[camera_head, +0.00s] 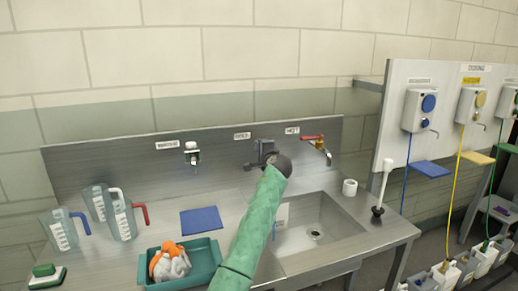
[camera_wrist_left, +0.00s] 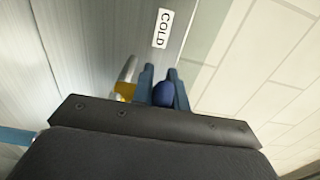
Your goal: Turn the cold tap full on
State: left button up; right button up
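The COLD label shows on the steel backsplash in the head view (camera_head: 242,136) and the left wrist view (camera_wrist_left: 163,29). The cold tap below it is mostly hidden behind my left gripper (camera_head: 265,150). In the left wrist view, the blue fingers of my left gripper (camera_wrist_left: 162,80) stand close together on either side of the tap's rounded blue handle (camera_wrist_left: 163,95). They appear shut on it. Part of the tap's metal and brass-coloured body (camera_wrist_left: 127,80) shows beside the fingers. I see no water, but the spout is hidden. My right gripper is not in view.
A red-handled hot tap (camera_head: 318,145) is close on the right, above the steel sink (camera_head: 320,225). Another tap (camera_head: 192,153) is on the left. Measuring jugs (camera_head: 122,218), a blue cloth (camera_head: 201,221) and a teal tray (camera_head: 205,260) occupy the left counter. A white roll (camera_head: 349,188) stands right.

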pick_arm(q)
jog(key=o, duration=0.4)
jog(key=shift+f, duration=0.1)
jog(key=shift+d, duration=0.1)
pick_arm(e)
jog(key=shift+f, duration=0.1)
pick_arm(q)
jog(key=b+v, duration=0.2)
jog(key=v, duration=0.5)
jog(key=shift+s, duration=0.35)
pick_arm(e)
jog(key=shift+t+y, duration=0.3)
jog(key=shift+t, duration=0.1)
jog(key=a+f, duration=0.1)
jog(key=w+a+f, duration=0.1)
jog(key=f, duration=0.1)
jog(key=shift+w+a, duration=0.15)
pick_arm(q)
jog(key=shift+d, duration=0.1)
